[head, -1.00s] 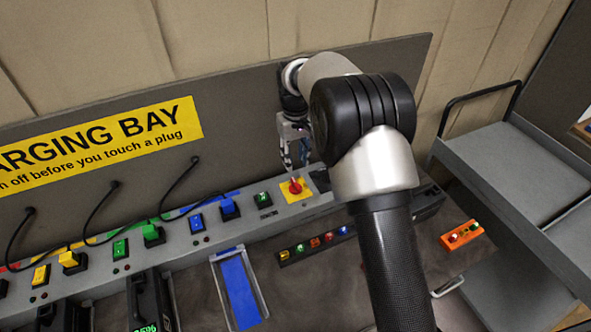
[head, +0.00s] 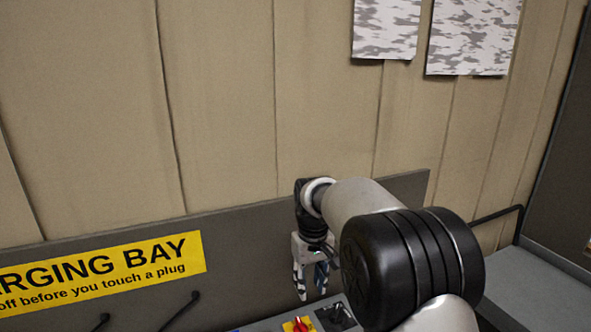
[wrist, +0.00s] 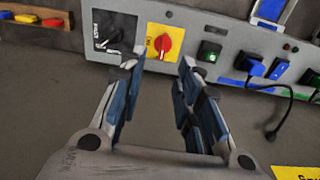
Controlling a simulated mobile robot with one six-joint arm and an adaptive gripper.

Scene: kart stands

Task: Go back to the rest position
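My gripper (head: 311,282) hangs pointing down in front of the grey back panel in the head view, above the bench console. In the wrist view its two fingers (wrist: 152,85) stand apart with nothing between them. Beyond the fingertips is a red rotary switch (wrist: 163,44) on a yellow plate, with a black knob plate (wrist: 110,30) beside it. The same red switch (head: 298,325) shows at the bottom edge of the head view, apart from the gripper.
A green lit button (wrist: 208,51) and a blue plug (wrist: 249,63) with a black cable sit along the console. The yellow charging bay sign (head: 100,275) is on the panel. A grey cart (head: 550,285) stands at the right.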

